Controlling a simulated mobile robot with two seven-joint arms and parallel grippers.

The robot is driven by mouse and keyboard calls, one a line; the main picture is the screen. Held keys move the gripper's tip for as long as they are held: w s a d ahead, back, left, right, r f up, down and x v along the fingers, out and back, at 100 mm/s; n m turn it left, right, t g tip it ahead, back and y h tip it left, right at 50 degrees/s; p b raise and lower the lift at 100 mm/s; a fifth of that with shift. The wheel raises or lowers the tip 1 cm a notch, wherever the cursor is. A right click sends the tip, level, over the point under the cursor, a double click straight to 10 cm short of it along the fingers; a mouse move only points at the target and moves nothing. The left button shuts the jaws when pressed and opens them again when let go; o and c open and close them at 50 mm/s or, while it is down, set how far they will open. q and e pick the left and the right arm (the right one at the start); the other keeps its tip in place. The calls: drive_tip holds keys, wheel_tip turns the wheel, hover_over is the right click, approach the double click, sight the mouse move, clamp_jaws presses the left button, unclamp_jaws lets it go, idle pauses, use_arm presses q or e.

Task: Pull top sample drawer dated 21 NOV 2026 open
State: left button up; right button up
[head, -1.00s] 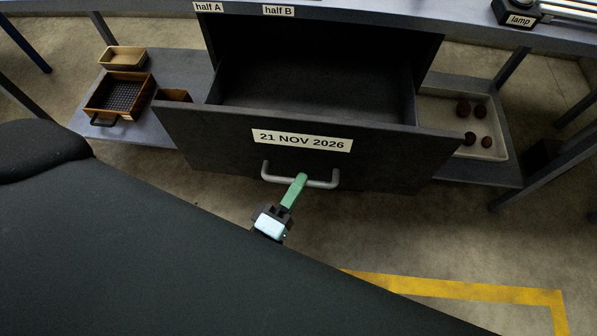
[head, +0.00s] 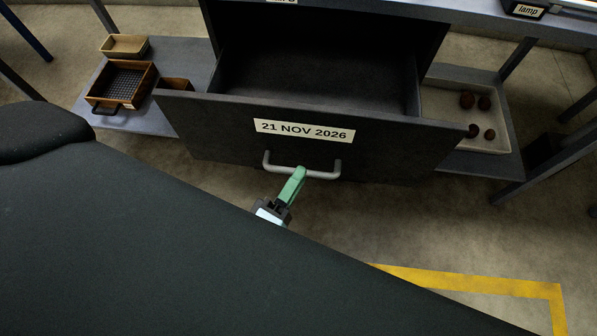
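The drawer dated 21 NOV 2026 (head: 225,135) is a dark grey drawer standing well out of its cabinet, its empty inside visible from above. A white date label (head: 304,130) is on its front, above a pale grey bar handle (head: 325,175). My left gripper (head: 297,173) has green fingers at the middle of the handle. They look closed together around the bar, though the far finger is mostly hidden. My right gripper is not in view.
A wooden sieve box (head: 140,90) and a shallow tan tray (head: 124,46) sit on the left shelf. A pale tray (head: 440,110) with several dark potatoes is on the right. The floor before the drawer, with a yellow line (head: 480,283), looks clear.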

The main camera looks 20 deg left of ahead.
use_arm(q)
drive_tip(key=v, duration=0.6)
drive_tip(key=shift+s+b, duration=0.3)
drive_tip(key=shift+s, duration=0.05)
drive_tip(key=shift+f, duration=0.1)
